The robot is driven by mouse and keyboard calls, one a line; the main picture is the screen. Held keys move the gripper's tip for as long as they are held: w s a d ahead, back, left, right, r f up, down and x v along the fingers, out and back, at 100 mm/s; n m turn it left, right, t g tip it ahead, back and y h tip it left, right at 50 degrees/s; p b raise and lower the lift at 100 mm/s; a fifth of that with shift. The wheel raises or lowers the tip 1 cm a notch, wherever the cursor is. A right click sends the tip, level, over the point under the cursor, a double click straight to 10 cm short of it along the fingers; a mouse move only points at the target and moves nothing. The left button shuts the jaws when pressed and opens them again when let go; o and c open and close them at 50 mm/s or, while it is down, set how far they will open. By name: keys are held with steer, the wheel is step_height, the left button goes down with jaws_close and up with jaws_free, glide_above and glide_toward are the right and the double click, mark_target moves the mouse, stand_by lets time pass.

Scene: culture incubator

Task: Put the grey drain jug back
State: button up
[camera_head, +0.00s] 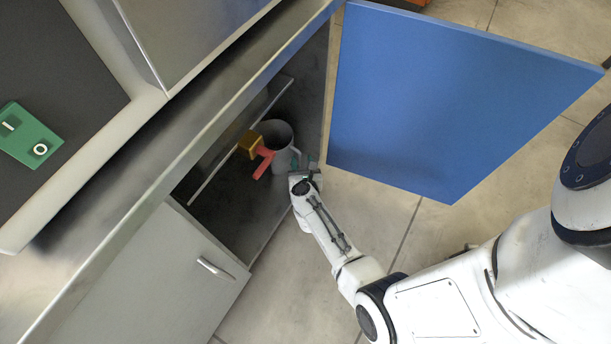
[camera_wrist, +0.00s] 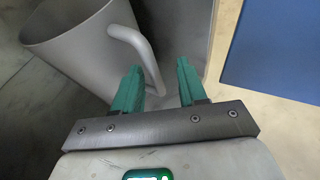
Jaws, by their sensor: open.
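The grey drain jug (camera_head: 283,144) stands inside the open lower cabinet, close to its right side wall. It also shows in the wrist view (camera_wrist: 75,48), with its looped handle (camera_wrist: 140,52) on the side facing my gripper. My gripper (camera_wrist: 163,75) is open, with green fingers apart and nothing clearly held between them. The handle's lower end is close to the left finger; I cannot tell whether they touch. In the head view my gripper (camera_head: 305,163) is at the cabinet opening, just right of the jug.
A red handle-like part (camera_head: 263,162) and a yellow block (camera_head: 249,143) are beside the jug. The blue door (camera_head: 440,100) stands open on the right. A closed grey door (camera_head: 150,285) is at left. A green panel (camera_head: 30,135) lies on top. The floor in front is clear.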

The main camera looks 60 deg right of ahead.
steer(key=p+v, duration=0.3)
steer(key=v, duration=0.7)
steer(key=w+a+r+n+t+y, duration=0.1)
steer(key=a+r+n+y, duration=0.4)
steer(key=n, duration=0.8)
steer(key=w+a+r+n+t+y, duration=0.1)
steer(key=w+a+r+n+y, duration=0.15)
steer(key=a+n+y, duration=0.7)
steer(key=s+d+r+n+g+h, duration=0.2)
steer(key=s+d+r+n+g, duration=0.2)
steer(key=s+n, duration=0.4)
steer(key=s+d+r+n+g+h, duration=0.2)
steer(key=s+r+n+g, duration=0.3)
steer(key=n, duration=1)
steer(key=s+d+g, duration=0.1)
steer(key=s, duration=0.2)
steer(key=shift+s+d+r, duration=0.2)
steer(key=shift+s+d, duration=0.05)
steer(key=shift+d, duration=0.15)
steer(key=shift+a+n, duration=0.1)
steer(key=shift+n, duration=0.15)
